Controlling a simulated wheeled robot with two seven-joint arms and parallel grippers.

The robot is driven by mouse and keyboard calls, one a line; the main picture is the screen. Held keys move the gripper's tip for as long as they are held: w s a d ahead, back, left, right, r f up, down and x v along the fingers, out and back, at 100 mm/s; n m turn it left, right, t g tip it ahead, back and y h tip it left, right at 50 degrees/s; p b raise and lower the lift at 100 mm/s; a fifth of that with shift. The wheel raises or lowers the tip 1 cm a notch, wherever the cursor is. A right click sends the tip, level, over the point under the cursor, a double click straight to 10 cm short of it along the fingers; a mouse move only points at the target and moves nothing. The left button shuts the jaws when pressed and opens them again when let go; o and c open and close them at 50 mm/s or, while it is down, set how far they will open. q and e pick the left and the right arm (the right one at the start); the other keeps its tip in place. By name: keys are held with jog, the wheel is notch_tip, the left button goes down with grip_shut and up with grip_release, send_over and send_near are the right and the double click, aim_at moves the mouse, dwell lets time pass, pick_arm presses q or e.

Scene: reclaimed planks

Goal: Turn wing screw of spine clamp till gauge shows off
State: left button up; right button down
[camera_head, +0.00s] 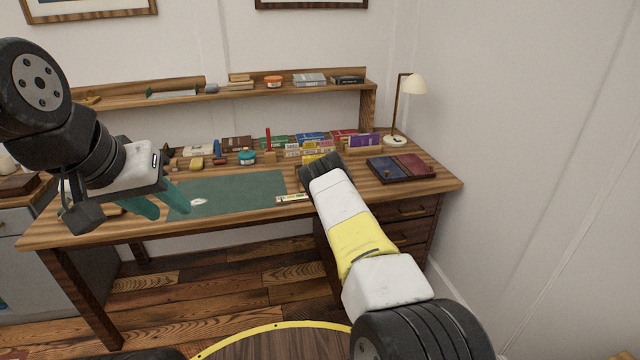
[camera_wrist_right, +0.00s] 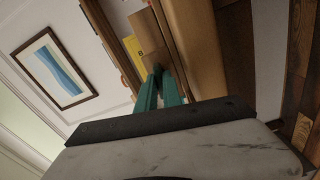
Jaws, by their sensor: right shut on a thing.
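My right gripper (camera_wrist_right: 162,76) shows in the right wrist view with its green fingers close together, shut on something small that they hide. A brown piece (camera_wrist_right: 148,32) and a yellow patch (camera_wrist_right: 133,46) lie just beyond the fingertips. In the head view my right forearm hides this gripper over the desk. I cannot make out the spine clamp, its wing screw or the gauge's reading. A small pale strip with a coloured part (camera_head: 292,198) lies at the mat's right end. My left gripper (camera_head: 171,212) is open and empty above the desk's front left.
The desk (camera_head: 60,232) carries a green mat (camera_head: 250,190), a teal jar (camera_head: 247,158), several colourful boxes (camera_head: 312,140) and a blue and maroon case (camera_head: 385,168). A lamp (camera_head: 413,84) stands back right. A shelf (camera_head: 215,92) runs behind. The mat's middle is mostly clear.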

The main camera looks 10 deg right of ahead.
jog(key=n, duration=0.6)
jog(key=shift+a, duration=0.1)
dwell(0.5)
jog(key=c, duration=1.5)
grip_release()
jog(key=shift+s, duration=0.15)
jog(key=s, duration=0.7)
jog(key=shift+s, duration=0.25)
